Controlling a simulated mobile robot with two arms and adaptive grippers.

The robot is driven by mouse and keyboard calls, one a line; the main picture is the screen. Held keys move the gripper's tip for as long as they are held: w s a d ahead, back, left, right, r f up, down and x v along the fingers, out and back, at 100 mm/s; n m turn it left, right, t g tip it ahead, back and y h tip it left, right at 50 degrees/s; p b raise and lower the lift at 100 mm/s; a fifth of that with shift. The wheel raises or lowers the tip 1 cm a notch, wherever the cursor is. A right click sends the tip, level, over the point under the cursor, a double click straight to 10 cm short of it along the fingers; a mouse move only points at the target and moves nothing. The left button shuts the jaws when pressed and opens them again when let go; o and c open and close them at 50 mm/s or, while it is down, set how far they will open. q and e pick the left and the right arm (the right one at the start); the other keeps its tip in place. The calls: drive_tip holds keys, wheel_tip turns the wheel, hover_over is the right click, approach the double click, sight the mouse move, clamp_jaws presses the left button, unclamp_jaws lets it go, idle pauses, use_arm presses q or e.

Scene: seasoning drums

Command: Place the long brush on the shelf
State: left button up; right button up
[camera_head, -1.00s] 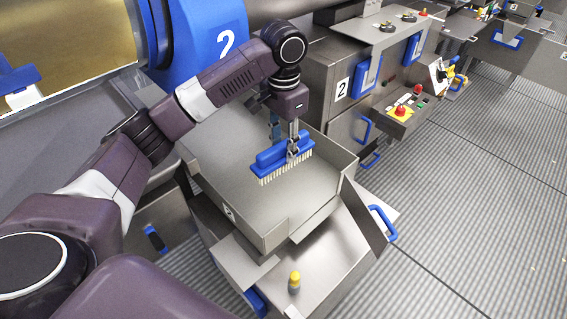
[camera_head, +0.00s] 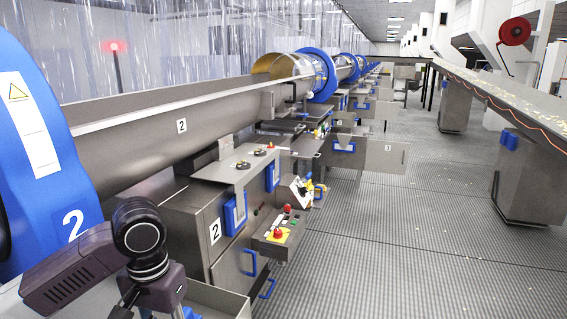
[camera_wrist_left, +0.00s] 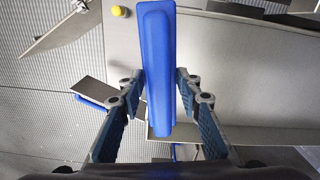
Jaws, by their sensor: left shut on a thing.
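The long brush (camera_wrist_left: 157,50) is in the left wrist view, seen from its blue back. It stands between the two fingers of my left gripper (camera_wrist_left: 160,88), which is shut on it. The bristles are hidden behind the blue back. In the head view my left arm shows at the lower left, and its gripper is below the picture's edge; only a small blue patch shows there. A metal tray (camera_wrist_left: 235,60) lies below the brush in the wrist view. I cannot tell which surface is the shelf. My right gripper is not in view.
A steel cabinet (camera_head: 190,225) marked 2 stands right of my arm, with blue handles and a control box (camera_head: 283,235) with a red button. A blue drum (camera_head: 40,150) is at the left. A conveyor (camera_head: 500,95) runs along the right. The floor (camera_head: 400,230) between is clear.

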use_arm(q)
drive_tip(key=s+d+f+n, duration=0.1)
drive_tip(key=s+d+n, duration=0.1)
drive_tip(key=s, duration=0.8)
drive_tip(key=shift+d+f, duration=0.25)
drive_tip(key=shift+f, duration=0.05)
